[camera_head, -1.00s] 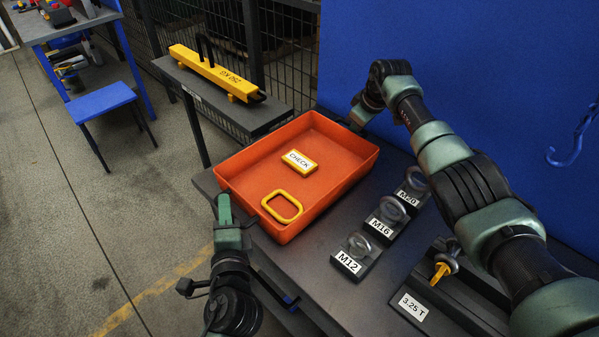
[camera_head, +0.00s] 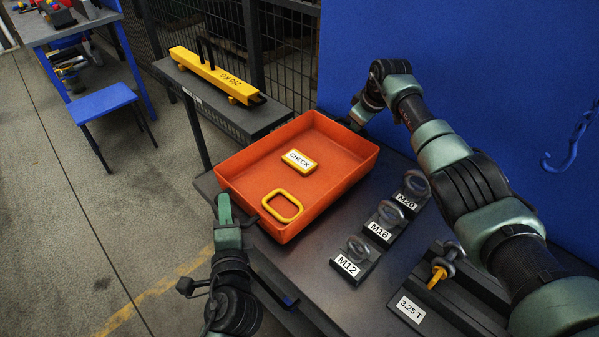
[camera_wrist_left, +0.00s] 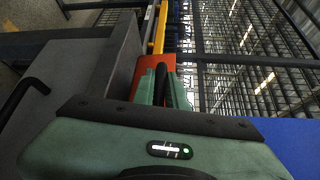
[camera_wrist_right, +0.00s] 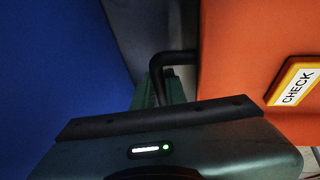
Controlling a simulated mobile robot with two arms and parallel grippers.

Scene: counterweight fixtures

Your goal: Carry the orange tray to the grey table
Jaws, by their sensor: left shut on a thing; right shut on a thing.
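The orange tray (camera_head: 330,158) is over the dark grey table (camera_head: 312,268), level, with a yellow CHECK block (camera_head: 299,162) and a yellow ring (camera_head: 282,207) in it. Whether a small gap lies under it I cannot tell. My left gripper (camera_head: 223,204) is shut on the tray's handle at the near left end; the left wrist view shows its fingers (camera_wrist_left: 162,84) against the tray. My right gripper (camera_head: 356,117) is shut on the black handle (camera_wrist_right: 176,58) at the far right end, its fingertips partly hidden in the head view.
A second grey table (camera_head: 262,118) bears a yellow 250 KG beam (camera_head: 215,76). A blue stool (camera_head: 103,101) stands left; open floor lies between.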

